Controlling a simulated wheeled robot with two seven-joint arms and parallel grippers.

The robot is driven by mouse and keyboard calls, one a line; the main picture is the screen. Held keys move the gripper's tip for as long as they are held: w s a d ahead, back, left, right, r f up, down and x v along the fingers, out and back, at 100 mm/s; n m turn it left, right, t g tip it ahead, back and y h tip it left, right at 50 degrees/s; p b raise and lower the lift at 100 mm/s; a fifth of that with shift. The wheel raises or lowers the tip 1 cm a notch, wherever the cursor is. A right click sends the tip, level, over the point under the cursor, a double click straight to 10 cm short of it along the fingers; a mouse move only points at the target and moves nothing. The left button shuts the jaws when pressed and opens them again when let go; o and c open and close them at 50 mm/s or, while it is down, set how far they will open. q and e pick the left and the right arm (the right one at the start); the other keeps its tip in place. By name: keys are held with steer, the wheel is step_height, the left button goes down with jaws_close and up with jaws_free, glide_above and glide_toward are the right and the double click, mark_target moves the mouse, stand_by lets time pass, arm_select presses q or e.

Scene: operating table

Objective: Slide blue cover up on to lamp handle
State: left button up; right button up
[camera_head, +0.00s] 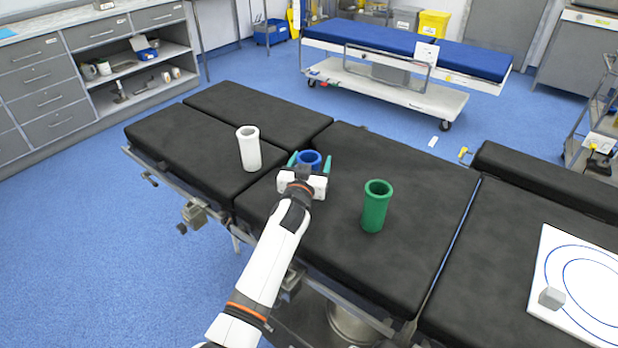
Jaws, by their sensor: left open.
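The blue cover (311,155) is a short open tube standing upright on the black operating table (400,265), near its middle. My left gripper (310,161) is open, with its green-tipped fingers on either side of the blue cover. The gripper body hides the cover's lower part. I cannot tell whether the fingers touch it. No lamp or lamp handle shows in this view. My right gripper is not in view.
A white tube (249,150) stands left of my gripper and a green tube (376,207) stands to its right. A white board with blue rings (587,255) lies at the right, with a grey block (551,298) on it. A blue-topped stretcher (400,48) is behind.

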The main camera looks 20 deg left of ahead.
arm_select(q)
steer(key=c, duration=1.1)
